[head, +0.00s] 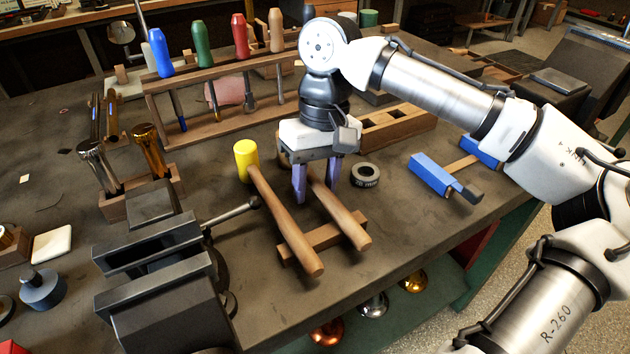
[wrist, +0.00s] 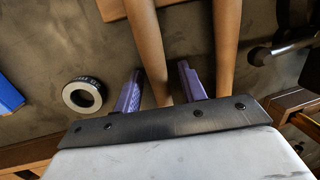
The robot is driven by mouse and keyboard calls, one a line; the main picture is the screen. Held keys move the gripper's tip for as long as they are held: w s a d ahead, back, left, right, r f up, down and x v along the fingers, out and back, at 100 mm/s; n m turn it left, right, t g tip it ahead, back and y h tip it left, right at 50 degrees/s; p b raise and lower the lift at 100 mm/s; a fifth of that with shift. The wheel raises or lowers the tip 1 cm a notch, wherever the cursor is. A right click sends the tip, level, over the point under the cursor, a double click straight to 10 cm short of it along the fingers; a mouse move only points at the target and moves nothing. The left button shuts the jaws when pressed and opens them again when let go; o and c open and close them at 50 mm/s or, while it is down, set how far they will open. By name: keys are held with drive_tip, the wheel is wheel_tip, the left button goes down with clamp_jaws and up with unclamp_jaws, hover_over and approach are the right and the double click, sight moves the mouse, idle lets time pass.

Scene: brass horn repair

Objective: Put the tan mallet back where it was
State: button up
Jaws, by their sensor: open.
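A mallet with a bare wooden handle (head: 345,222) lies with its handle end on a low wooden rest (head: 324,240).
A tape roll (head: 365,175) lies right of my gripper, and a blue clamp (head: 440,178) farther right. A vise (head: 160,270) stands at front left, its bar (head: 232,211) reaching toward the mallets. A screwdriver rack (head: 215,130) stands behind.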

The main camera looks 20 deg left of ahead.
wheel_tip(320, 180, up, 12)
drive_tip(key=w+p, duration=0.1)
drive_tip(key=w, duration=0.1)
drive_tip(key=shift+w+d, duration=0.15)
drive_tip(key=shift+d, duration=0.05)
drive_tip(key=shift+f, duration=0.1)
idle(1.2)
